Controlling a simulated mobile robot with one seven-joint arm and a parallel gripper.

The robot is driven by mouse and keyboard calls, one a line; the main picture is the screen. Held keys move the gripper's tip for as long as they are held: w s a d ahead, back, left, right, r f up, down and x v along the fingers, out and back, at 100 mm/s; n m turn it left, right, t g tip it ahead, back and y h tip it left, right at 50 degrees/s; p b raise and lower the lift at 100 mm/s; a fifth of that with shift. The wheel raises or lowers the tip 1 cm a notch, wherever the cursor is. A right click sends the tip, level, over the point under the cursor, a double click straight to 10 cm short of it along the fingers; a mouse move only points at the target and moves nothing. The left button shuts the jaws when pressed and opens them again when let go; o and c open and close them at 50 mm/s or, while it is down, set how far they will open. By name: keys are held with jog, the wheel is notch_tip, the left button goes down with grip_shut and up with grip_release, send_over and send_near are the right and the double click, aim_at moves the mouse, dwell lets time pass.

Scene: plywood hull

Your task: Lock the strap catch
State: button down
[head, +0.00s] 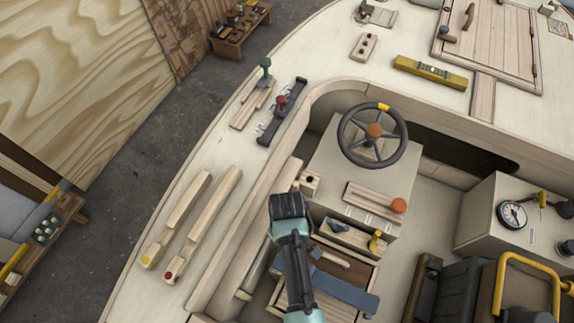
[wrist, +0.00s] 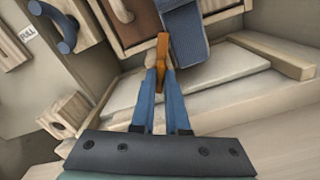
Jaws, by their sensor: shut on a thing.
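My gripper (wrist: 162,72) has its two blue fingers closed together on an orange-brown lever (wrist: 163,48), which looks like the strap catch. The lever stands upright between the fingertips in the wrist view. A blue strap (wrist: 185,38) lies just right of the lever, close beside it. In the head view the blue strap (head: 345,291) runs across a wooden locker low in the cockpit. There my arm reaches down over the left side of the cockpit and hides the fingertips and the lever. Whether the catch is locked cannot be told.
A pale wooden ledge (wrist: 215,95) lies below the strap. The steering wheel (head: 373,134) and a dark seat (head: 446,292) stand nearby.

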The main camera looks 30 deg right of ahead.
jog(key=m+p, duration=0.3)
jog(key=m, duration=0.3)
jog(key=shift+r, duration=0.15)
jog(key=m+p, duration=0.1)
jog(key=m, duration=0.5)
jog(key=shift+w+m+p, duration=0.1)
jog(key=shift+m+p, duration=0.2)
jog(key=c, duration=0.9)
grip_release()
notch_tip(320, 180, up, 13)
jog(key=shift+f+p, duration=0.15)
jog(key=shift+p, duration=0.9)
